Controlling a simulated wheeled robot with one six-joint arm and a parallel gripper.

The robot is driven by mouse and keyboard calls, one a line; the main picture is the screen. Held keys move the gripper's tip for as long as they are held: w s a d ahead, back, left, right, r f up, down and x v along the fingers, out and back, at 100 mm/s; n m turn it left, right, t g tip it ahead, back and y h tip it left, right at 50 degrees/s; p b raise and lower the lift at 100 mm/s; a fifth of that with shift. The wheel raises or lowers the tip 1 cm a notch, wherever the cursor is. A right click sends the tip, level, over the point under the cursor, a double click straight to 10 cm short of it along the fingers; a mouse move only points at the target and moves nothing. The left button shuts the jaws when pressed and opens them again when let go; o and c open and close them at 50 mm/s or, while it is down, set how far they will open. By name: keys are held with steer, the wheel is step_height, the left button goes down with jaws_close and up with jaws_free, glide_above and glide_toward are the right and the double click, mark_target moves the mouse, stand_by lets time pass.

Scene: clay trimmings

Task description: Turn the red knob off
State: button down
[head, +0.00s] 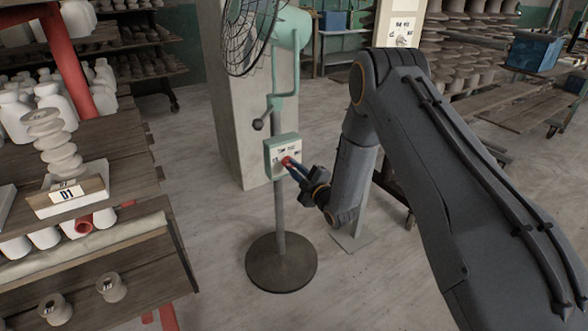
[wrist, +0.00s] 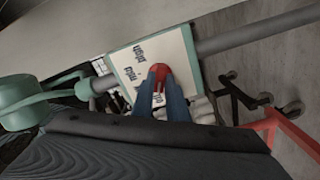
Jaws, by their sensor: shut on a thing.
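The red knob (head: 287,161) sits on the white front plate of a small green control box (head: 268,160), mounted on the fan's pole. My gripper (head: 293,167) reaches the box from the right, with its blue fingertips at the knob. In the wrist view, the red knob (wrist: 159,70) shows between the tips of the two fingers of my gripper (wrist: 161,80), which are shut on it. The white plate (wrist: 142,60) carries dark printed labels, partly hidden by the fingers. The knob's pointing direction cannot be told.
The fan (head: 245,30) stands on a round dark base (head: 281,262) before a concrete pillar (head: 235,110). A wooden shelf (head: 150,195) with white bottles and spools is at left. Another switch panel (head: 402,32) is behind my arm. Floor around the base is clear.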

steer(key=shift+a+n, duration=0.1)
steer(key=shift+n, duration=0.6)
steer(key=c, duration=1.7)
jaws_free()
steer(key=shift+s, duration=0.1)
steer(key=shift+c, duration=0.2)
steer(key=v, duration=0.7)
steer(key=shift+s+d, duration=0.25)
steer(key=shift+s, duration=0.05)
